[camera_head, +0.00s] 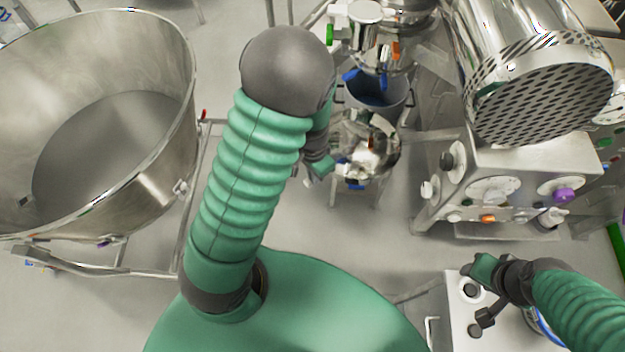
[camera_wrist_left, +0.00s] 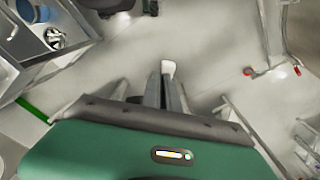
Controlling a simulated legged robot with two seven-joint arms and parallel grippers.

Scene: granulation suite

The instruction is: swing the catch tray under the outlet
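I cannot single out the catch tray with certainty. A polished steel vessel (camera_head: 372,150) stands at the centre of the head view, and a grey round bin with a blue inside (camera_head: 378,92) is just behind it. My left gripper (camera_head: 322,172) points down at the vessel's left side, partly hidden by my forearm; contact is unclear. In the left wrist view its narrow fingers (camera_wrist_left: 164,92) are close together, with a small pale piece (camera_wrist_left: 168,68) at their tips. My right gripper (camera_head: 482,268) is over a pale panel (camera_head: 458,325) at lower right; its opening is unclear.
A large steel bowl (camera_head: 150,185) on a wheeled frame stands at left. A steel machine with knobs (camera_head: 520,170) and a perforated drum (camera_head: 540,100) fills the upper right. Grey floor (camera_head: 375,235) lies open between them.

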